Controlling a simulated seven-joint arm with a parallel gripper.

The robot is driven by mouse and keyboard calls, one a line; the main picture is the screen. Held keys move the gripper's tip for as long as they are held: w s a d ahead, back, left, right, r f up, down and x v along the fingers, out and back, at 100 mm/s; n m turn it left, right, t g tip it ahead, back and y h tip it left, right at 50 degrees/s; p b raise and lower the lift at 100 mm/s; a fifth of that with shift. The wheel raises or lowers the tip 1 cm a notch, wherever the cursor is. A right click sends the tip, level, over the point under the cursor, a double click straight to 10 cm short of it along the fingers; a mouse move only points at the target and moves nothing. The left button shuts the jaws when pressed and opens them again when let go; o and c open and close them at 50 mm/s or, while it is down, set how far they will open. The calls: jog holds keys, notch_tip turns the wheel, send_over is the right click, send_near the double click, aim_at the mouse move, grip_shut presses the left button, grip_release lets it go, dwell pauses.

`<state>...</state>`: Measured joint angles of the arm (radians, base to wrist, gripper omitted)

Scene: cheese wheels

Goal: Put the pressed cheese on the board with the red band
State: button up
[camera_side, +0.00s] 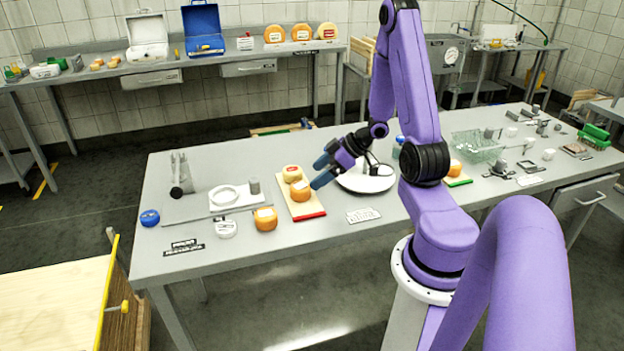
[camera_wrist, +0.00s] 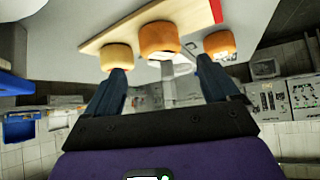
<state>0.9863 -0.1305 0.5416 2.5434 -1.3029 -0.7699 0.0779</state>
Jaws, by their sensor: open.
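The board with the red band (camera_side: 308,214) lies on the metal table, its red end towards the near edge. A pale yellow cheese wheel (camera_side: 292,173) and an orange cheese wheel (camera_side: 301,191) sit on it; another orange cheese wheel (camera_side: 265,219) is on the table to its left. I cannot tell which is the pressed cheese. My gripper (camera_side: 319,172) is open, just right of the board. In the wrist view my gripper (camera_wrist: 160,72) has its fingers apart, with the orange wheel (camera_wrist: 160,40) beyond the gap and nothing held.
A white round plate (camera_side: 378,185) is beneath my wrist. A cheese on a green-edged board (camera_side: 459,181) stands right of my arm. A grey-white press plate (camera_side: 236,197), blue round item (camera_side: 150,218) and clear basket (camera_side: 478,146) occupy the table.

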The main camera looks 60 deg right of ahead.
jog(key=w+a+r+n+g+h, duration=0.1)
jog(key=a+r+n+g+h, duration=0.15)
jog(key=a, duration=0.55)
jog(key=w+a+r+n+g+h, duration=0.15)
jog(key=a+r, duration=0.25)
jog(key=a, duration=0.4)
jog(key=s+a+r+n+g, duration=0.2)
jog(key=s+a, duration=0.3)
jog(key=s, duration=0.5)
jog(key=s+a+r+n+g, duration=0.2)
jog(key=s+a, duration=0.4)
jog(key=s, duration=0.4)
jog(key=shift+s+a+r+y, duration=0.15)
jog(key=shift+s+r+y, duration=0.2)
jog(key=shift+r, duration=0.55)
